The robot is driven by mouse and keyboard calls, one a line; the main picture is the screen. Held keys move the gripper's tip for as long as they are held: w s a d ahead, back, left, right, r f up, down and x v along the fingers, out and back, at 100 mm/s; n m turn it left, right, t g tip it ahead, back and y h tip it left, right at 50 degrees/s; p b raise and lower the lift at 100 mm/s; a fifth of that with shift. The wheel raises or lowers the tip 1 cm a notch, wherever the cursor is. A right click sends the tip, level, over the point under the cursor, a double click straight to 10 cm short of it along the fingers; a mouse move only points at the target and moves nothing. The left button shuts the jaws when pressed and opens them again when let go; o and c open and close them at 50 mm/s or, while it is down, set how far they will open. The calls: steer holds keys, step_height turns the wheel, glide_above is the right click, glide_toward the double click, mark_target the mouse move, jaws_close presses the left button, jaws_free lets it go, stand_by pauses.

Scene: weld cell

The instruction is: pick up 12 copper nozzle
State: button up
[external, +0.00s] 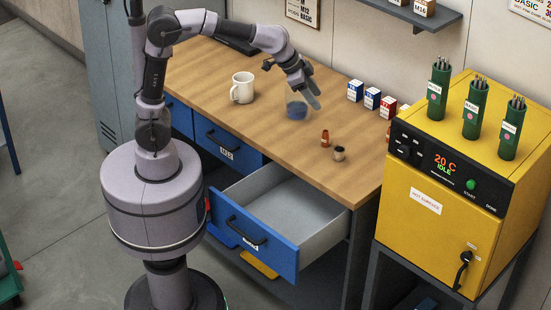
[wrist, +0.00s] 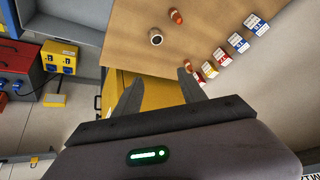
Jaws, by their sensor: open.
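A small copper-coloured nozzle (external: 325,138) stands on the wooden workbench, and it also shows in the wrist view (wrist: 176,16) near the top edge. Close to it stands a second small copper-brown piece with a dark round top (external: 339,154), which also shows in the wrist view (wrist: 156,38). I cannot read a 12 on either. My gripper (external: 313,103) is over the bench, behind and left of both pieces in the external view. In the wrist view my gripper (wrist: 160,84) has its two fingers spread, with nothing between them; both pieces lie beyond the fingertips.
A white mug (external: 242,88) stands to the left. Small labelled boxes (external: 372,98) line the bench's back right. An open drawer (external: 262,240) juts out in front. A yellow oven (external: 430,205) stands right.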

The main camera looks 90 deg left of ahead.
steer(key=w+a+f+n+p, duration=0.25)
steer(key=w+a, duration=0.45)
steer(key=w, duration=0.6)
steer(key=p, duration=0.2)
glide_toward(387, 141)
steer(key=shift+n, duration=0.35)
steer(key=b+x, duration=0.1)
steer(key=x, duration=0.1)
steer(key=w+b+x, duration=0.1)
steer(key=b+x, duration=0.1)
steer(key=x, duration=0.1)
steer(key=a+r+b+x, duration=0.1)
steer(key=x, duration=0.1)
steer(key=shift+w+f, duration=0.35)
steer(key=shift+s+r, duration=0.1)
jaws_close()
